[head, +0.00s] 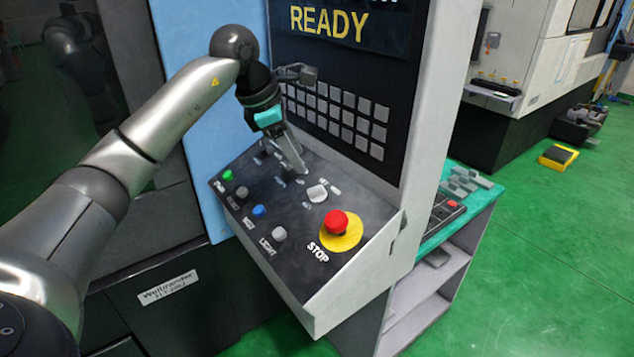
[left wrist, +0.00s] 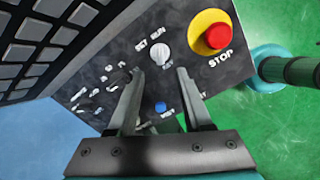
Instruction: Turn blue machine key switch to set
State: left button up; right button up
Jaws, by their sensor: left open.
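The key switch is a pale grey knob (head: 317,193) on the dark sloped control panel of the blue machine (head: 190,60). In the left wrist view the knob (left wrist: 160,57) has SET and RUN printed above it and KEY below; which mark it points at is too small to tell. My left gripper (head: 287,162) is over the panel, left of and above the knob in the head view. Its fingers (left wrist: 158,75) are apart and empty, with the knob showing between and just beyond their tips. I see no contact. My right gripper is not in view.
A red stop button (head: 337,221) on a yellow base stands close to the knob. Green (head: 228,175), blue (head: 259,211) and grey (head: 279,233) buttons are nearby. The upright keypad face (head: 340,115) rises behind the panel, under a screen reading READY (head: 330,23).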

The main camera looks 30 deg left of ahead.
aim_at(317, 187)
pick_arm(q)
jog(key=p+x, duration=0.1)
jog(key=x, duration=0.8)
jog(key=shift+w+d+f, duration=0.1)
jog(key=shift+w+f, duration=0.1)
jog(key=shift+w+d+f, duration=0.1)
jog(key=shift+w+f, duration=0.05)
jog(key=shift+f, duration=0.25)
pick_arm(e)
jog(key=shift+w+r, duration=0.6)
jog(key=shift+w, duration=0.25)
pick_arm(q)
grip_shut()
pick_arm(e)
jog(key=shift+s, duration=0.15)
